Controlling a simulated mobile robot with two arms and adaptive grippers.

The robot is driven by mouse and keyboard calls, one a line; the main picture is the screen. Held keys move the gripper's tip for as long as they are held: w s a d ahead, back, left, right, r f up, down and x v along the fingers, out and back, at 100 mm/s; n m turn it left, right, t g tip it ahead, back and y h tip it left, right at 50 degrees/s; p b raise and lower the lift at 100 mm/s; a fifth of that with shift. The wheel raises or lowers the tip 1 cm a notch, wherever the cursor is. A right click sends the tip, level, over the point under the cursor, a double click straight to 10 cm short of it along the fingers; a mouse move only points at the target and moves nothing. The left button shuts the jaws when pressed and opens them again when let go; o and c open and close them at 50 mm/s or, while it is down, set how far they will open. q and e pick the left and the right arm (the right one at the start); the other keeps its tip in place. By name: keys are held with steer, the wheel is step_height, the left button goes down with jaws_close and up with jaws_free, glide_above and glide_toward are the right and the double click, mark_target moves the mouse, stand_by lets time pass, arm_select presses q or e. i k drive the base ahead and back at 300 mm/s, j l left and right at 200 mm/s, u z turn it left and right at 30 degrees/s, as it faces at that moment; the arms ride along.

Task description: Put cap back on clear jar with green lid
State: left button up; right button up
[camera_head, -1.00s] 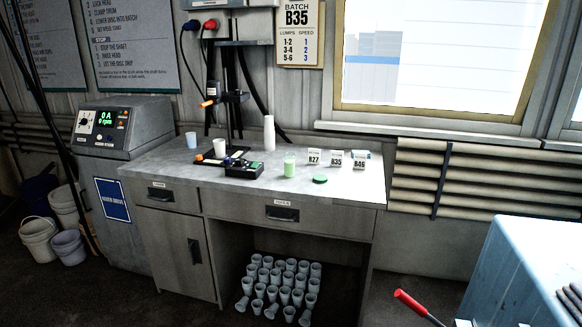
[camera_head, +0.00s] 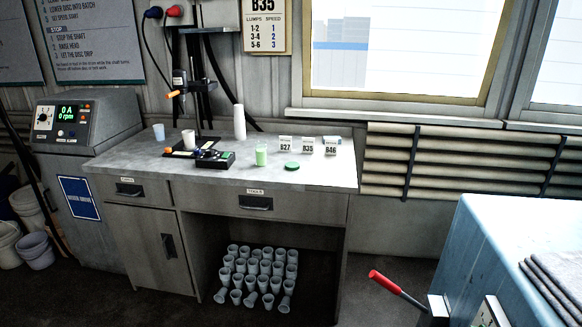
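The clear jar with green contents (camera_head: 262,155) stands upright on the grey bench top. Its top looks uncovered. The green lid (camera_head: 292,166) lies flat on the bench, apart from the jar, to its right and a little nearer the front edge. Neither of my grippers shows in the head view.
The bench (camera_head: 330,177) also holds cards marked B27, B35 and B46 (camera_head: 331,147), a black control box (camera_head: 215,159), a mixer stand, cups and a white cup stack (camera_head: 239,122). A blue cabinet (camera_head: 475,235) and a red-handled lever (camera_head: 385,283) stand at right. Several cups sit below.

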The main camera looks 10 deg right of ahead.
mark_target(261, 147)
steer(key=i+j+z, duration=0.25)
steer(key=i, duration=0.35)
steer(key=i+j+z, duration=0.3)
steer(key=i+j, duration=0.2)
steer(key=i+j+z, duration=0.25)
steer(key=i+j, duration=0.25)
steer(key=j, duration=0.15)
steer(key=i+j+z, duration=0.3)
steer(key=i+j, duration=0.15)
steer(key=j, duration=0.25)
